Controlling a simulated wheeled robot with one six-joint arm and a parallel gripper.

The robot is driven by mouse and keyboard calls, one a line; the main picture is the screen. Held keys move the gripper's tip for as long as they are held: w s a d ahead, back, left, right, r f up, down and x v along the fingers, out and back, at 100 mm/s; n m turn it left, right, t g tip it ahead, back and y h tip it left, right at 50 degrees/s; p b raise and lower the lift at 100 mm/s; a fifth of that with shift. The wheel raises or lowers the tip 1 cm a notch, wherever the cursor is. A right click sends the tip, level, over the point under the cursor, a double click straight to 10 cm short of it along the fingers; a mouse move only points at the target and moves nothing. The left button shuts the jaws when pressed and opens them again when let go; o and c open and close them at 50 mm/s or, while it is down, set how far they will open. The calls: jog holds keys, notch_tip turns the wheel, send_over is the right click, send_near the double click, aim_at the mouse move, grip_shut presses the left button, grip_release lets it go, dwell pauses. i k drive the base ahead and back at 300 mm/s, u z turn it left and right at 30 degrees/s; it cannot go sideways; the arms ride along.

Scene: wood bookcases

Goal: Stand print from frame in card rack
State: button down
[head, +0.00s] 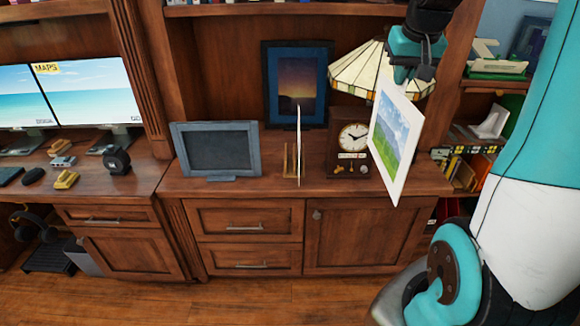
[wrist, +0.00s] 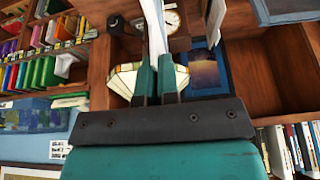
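The print (head: 397,135), a green landscape under blue sky with a white border, hangs tilted in the air at the right of the head view. My gripper (head: 408,72) is shut on its upper edge. In the wrist view the print (wrist: 154,22) shows nearly edge-on between the fingers (wrist: 158,65). The wooden card rack (head: 288,160) stands on the cabinet top, left of the print, with a thin white card (head: 299,145) upright at it, seen edge-on. A grey-blue frame (head: 216,150) with a dark, empty-looking face stands left of the rack.
A wooden clock (head: 350,142) stands between the rack and the print. A stained-glass lamp (head: 357,70) and a blue-framed sunset picture (head: 297,85) are behind. Monitors (head: 88,90) stand on the left desk. Bare cabinet top (head: 255,187) lies in front of the frame and rack.

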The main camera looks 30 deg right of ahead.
aim_at(290, 165)
jog(key=i, duration=1.5)
